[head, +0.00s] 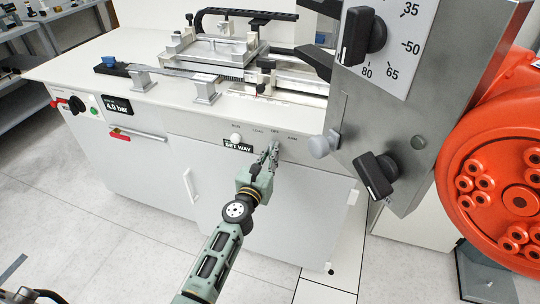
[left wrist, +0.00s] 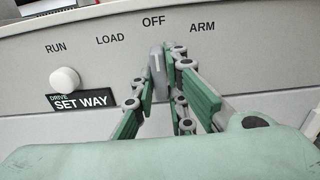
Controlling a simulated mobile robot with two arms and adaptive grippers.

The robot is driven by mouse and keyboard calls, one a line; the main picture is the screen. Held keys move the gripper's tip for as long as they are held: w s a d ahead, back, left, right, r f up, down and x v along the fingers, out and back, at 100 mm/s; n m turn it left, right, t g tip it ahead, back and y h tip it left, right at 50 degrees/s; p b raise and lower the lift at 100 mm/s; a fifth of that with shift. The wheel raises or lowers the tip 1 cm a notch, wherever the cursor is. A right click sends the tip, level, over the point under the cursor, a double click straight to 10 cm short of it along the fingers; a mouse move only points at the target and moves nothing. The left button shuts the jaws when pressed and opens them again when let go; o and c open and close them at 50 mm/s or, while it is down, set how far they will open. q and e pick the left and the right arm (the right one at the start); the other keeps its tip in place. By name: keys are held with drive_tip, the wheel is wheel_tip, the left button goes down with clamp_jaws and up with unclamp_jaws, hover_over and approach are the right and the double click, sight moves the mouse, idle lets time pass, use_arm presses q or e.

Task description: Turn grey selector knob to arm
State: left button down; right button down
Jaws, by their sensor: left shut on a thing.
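The grey selector knob (left wrist: 157,72) is on the front panel of the white machine, below the labels RUN, LOAD, OFF and ARM. Its white mark points up, close to the OFF label (left wrist: 153,21). The ARM label (left wrist: 202,27) is to the right of it. My left gripper (left wrist: 160,82) is shut on the knob, with a green-padded finger on each side. In the head view my left gripper (head: 272,155) reaches the panel from below and largely hides the knob.
A white round button (left wrist: 65,81) and a black SET WAY plate (left wrist: 82,101) are left of the knob. A grey panel with black knobs (head: 372,176) and a big orange disc (head: 505,170) stand close on the right. A white door handle (head: 189,185) is lower left.

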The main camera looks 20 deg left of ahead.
use_arm(q)
drive_tip(key=shift+m, duration=0.4)
drive_tip(key=shift+a+m, duration=0.1)
drive_tip(key=shift+m, duration=3.9)
drive_tip(key=c, duration=1.8)
unclamp_jaws()
drive_tip(key=shift+o, duration=0.2)
drive_tip(key=s, duration=1.2)
drive_tip(key=shift+a, duration=0.2)
